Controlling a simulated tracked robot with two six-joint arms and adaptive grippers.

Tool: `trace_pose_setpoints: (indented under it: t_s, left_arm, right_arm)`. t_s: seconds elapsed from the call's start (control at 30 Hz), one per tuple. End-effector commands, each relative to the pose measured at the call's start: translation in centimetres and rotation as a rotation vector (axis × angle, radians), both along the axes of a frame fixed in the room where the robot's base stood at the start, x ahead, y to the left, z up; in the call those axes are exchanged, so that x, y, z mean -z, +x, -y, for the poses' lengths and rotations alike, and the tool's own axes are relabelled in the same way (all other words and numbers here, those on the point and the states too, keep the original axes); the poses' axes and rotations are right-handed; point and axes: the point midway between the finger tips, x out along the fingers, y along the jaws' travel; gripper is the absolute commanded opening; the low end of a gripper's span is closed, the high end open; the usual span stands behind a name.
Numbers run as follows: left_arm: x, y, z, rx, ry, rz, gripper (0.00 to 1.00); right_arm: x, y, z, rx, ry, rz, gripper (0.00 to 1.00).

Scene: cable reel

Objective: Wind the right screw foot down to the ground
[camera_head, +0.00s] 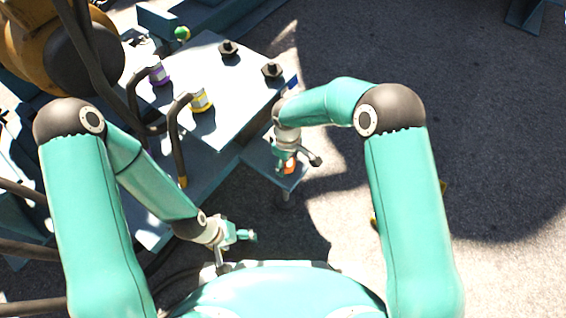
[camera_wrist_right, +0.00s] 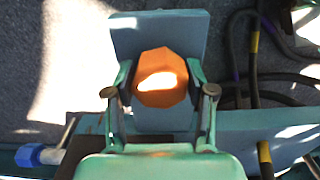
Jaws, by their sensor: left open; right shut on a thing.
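The right screw foot shows an orange faceted knob (camera_wrist_right: 161,78) at its top. My right gripper (camera_wrist_right: 160,88) is shut on this knob, one finger on each side, seen from above in the right wrist view. In the head view the orange knob (camera_head: 289,166) shows small below my right gripper (camera_head: 287,155), over a blue-grey bracket plate (camera_head: 290,180). A thin stem (camera_head: 284,198) shows below the plate; whether its lower end touches the ground I cannot tell. My left gripper (camera_head: 243,236) is open and empty, low near my own body, away from the foot.
A blue-grey panel (camera_head: 222,75) with black knobs and cables with purple and yellow collars stands left of the foot. A large orange-brown reel (camera_head: 40,45) is at the upper left. Dark cables (camera_wrist_right: 255,60) run right of the knob. Open asphalt (camera_head: 480,130) lies right.

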Motion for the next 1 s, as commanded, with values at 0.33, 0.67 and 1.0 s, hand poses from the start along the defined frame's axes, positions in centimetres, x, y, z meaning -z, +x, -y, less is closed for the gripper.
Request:
trace_pose_setpoints:
  t_s: [0.33, 0.67, 1.0]
  left_arm:
    - [1.2, 0.0, 0.0, 0.000, 0.000, 0.000, 0.79]
    - [2.1, 0.0, 0.0, 0.000, 0.000, 0.000, 0.79]
    - [2.6, 0.0, 0.0, 0.000, 0.000, 0.000, 0.79]
  right_arm:
    - [-0.4, 0.7, -0.2, 0.331, 0.011, 0.021, 0.20]
    - [-0.4, 0.7, -0.1, 0.628, 0.012, 0.020, 0.20]
    - [-0.5, 0.7, -0.1, 0.820, 0.012, 0.018, 0.20]
